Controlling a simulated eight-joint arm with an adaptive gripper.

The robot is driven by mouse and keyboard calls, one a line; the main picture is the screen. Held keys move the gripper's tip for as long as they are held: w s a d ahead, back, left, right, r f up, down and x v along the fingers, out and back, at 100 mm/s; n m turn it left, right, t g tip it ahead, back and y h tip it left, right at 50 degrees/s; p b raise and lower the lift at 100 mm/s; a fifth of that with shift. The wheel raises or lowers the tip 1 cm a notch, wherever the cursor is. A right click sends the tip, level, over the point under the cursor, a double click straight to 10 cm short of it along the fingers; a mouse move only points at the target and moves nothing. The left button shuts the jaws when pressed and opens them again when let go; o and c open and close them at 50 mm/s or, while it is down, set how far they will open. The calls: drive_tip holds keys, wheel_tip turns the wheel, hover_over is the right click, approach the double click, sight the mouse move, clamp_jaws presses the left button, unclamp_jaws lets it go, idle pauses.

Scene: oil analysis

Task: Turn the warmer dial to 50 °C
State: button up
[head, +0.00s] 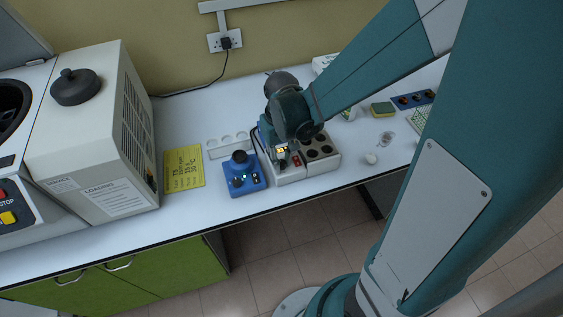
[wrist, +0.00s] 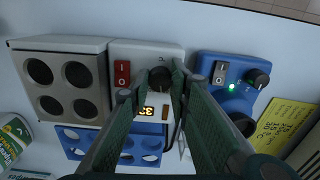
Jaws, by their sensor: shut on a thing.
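A blue device (head: 243,182) with its own knob and switch stands close beside the warmer. A yellow note (head: 184,168) lies left of it. A blue rack (wrist: 112,145) is behind the warmer. A large white machine (head: 95,140) fills the bench's left.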

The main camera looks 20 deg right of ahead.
sight(282, 162)
drive_tip(key=m+b, duration=0.1)
drive_tip(key=m, duration=0.2)
drive_tip(key=shift+m, duration=0.3)
drive_tip(key=shift+m+b, duration=0.35)
drive_tip(key=shift+m, duration=1.45)
drive_tip(key=o, duration=0.9)
drive_tip(key=shift+r, duration=0.1)
drive_tip(key=shift+r, duration=5.95)
